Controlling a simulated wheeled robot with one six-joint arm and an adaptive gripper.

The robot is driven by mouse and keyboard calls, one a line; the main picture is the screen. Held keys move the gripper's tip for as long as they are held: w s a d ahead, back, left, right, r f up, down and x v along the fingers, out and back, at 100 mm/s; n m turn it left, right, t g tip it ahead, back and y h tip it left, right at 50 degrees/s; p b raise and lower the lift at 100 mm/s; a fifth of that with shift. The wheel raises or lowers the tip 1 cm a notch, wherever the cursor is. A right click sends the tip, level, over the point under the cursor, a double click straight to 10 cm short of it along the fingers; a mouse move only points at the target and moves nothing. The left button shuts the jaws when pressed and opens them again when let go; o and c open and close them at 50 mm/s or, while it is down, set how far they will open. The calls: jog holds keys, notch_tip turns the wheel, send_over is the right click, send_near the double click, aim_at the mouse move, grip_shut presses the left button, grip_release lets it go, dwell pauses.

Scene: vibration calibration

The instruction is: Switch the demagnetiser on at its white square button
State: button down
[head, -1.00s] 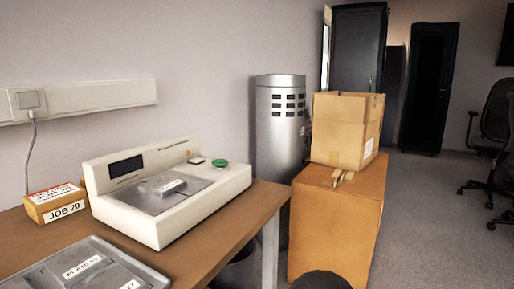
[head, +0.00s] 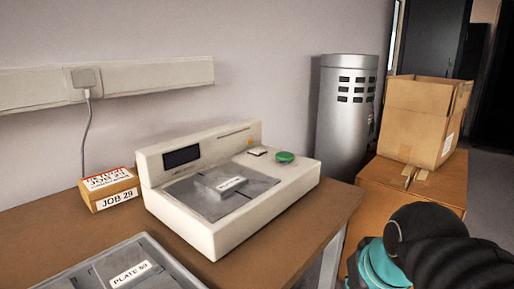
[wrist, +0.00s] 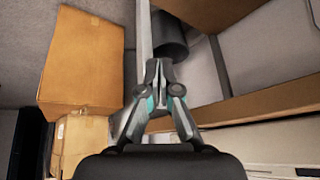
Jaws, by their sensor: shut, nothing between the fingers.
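The demagnetiser (head: 232,222) is a cream bench unit with a dark display, standing on the brown table. A small white square button (head: 257,151) sits at its back right, beside a round green button (head: 285,157). A grey block with a label (head: 231,184) lies on its grey top plate. My gripper (wrist: 158,68) is shut and empty in the wrist view, off the table's edge, with a pale machine edge (wrist: 265,158) at lower right. In the head view my black and teal arm is at lower right, apart from the demagnetiser; the fingertips are not clear there.
A JOB 29 box (head: 110,190) stands left of the demagnetiser. A grey tray (head: 75,272) with a labelled plate lies in front. A silver cylinder (head: 346,115) and stacked cardboard boxes (head: 420,118) stand right of the table. A dark bin (wrist: 172,42) shows beneath my gripper.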

jog(key=w+a+r+y, duration=0.2)
jog(key=w+a+r, duration=0.2)
jog(key=w+r, duration=0.45)
jog(key=w+a+r+y, duration=0.1)
jog(key=w+a+r, duration=0.3)
jog(key=w+r, duration=0.5)
notch_tip(320, 180, up, 7)
jog(key=n+g+y, duration=0.1)
jog(key=n+y, duration=0.2)
jog(key=y, duration=0.1)
send_over(259, 151)
jog(key=shift+w+p, duration=0.2)
jog(key=shift+p, duration=0.15)
jog(key=shift+f+b, duration=2.2)
jog(key=shift+f, duration=2.2)
jog(key=shift+f, duration=0.15)
jog(key=shift+f, duration=0.25)
jog(key=shift+f+b, duration=0.4)
jog(key=shift+b, duration=0.05)
jog(key=shift+r+p, duration=0.8)
jog(key=shift+p, duration=0.05)
